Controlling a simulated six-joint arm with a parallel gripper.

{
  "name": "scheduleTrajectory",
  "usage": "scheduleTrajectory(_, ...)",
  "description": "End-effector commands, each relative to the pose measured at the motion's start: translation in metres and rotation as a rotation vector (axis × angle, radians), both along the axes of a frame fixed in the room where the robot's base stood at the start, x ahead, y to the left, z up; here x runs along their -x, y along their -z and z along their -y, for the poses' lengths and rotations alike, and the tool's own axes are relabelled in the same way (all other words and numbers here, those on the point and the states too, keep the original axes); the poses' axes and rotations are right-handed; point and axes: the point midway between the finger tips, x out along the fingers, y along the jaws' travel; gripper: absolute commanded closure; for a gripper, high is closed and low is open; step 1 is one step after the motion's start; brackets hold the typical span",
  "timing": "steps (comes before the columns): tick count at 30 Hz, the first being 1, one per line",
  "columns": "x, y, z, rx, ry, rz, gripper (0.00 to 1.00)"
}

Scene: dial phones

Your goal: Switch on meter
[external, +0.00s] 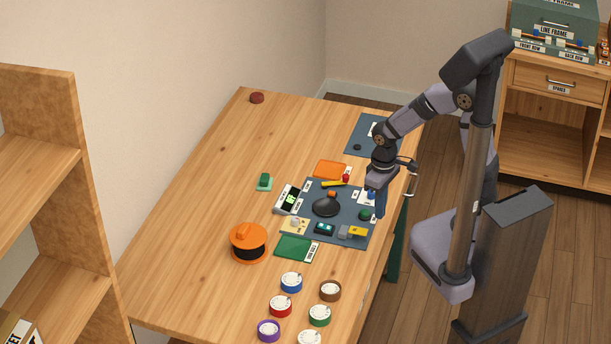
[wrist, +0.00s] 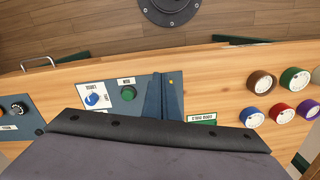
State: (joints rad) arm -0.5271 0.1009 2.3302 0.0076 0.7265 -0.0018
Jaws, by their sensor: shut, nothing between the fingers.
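A light device with a dark screen and green marks, which looks like the meter (external: 288,199), stands at the left edge of a dark blue panel mat (external: 345,185). A blue knob on a white plate (wrist: 95,99) and a green knob (wrist: 128,93) sit on the mat. The green knob (external: 364,214) also shows in the external view. My gripper (external: 380,214) points down near the mat's right edge, shut and empty. It is right of the green knob and well away from the meter. In the wrist view its blue fingers (wrist: 167,78) are together. Whether the tips touch the mat is unclear.
A black dome-shaped object (external: 326,206) stands between the meter and my gripper. An orange spool (external: 248,243) and several coloured round pots, including a blue one (external: 291,282), stand nearer the front. The table's left side (external: 200,200) is mostly clear.

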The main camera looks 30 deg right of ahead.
Motion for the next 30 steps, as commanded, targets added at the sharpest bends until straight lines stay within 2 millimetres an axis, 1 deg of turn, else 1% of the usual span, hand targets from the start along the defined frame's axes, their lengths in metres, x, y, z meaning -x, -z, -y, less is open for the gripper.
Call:
scheduleTrajectory(1, -0.012, -0.002, -0.024, -0.016, -0.048, 0.020, 1.00)
scheduleTrajectory(3, -0.027, -0.010, -0.049, -0.039, -0.092, 0.049, 1.00)
scheduleTrajectory(4, -0.035, -0.015, -0.058, -0.049, -0.103, 0.062, 1.00)
scheduleTrajectory(6, -0.052, -0.027, -0.074, -0.072, -0.125, 0.092, 1.00)
scheduleTrajectory(9, -0.075, -0.047, -0.090, -0.103, -0.145, 0.136, 1.00)
scheduleTrajectory(12, -0.090, -0.066, -0.102, -0.129, -0.172, 0.174, 1.00)
scheduleTrajectory(14, -0.095, -0.073, -0.106, -0.137, -0.193, 0.185, 1.00)
scheduleTrajectory(15, -0.094, -0.074, -0.106, -0.135, -0.213, 0.181, 1.00)
scheduleTrajectory(21, -0.090, -0.073, -0.103, -0.124, -0.262, 0.169, 1.00)
scheduleTrajectory(30, -0.090, -0.072, -0.103, -0.123, -0.262, 0.169, 1.00)
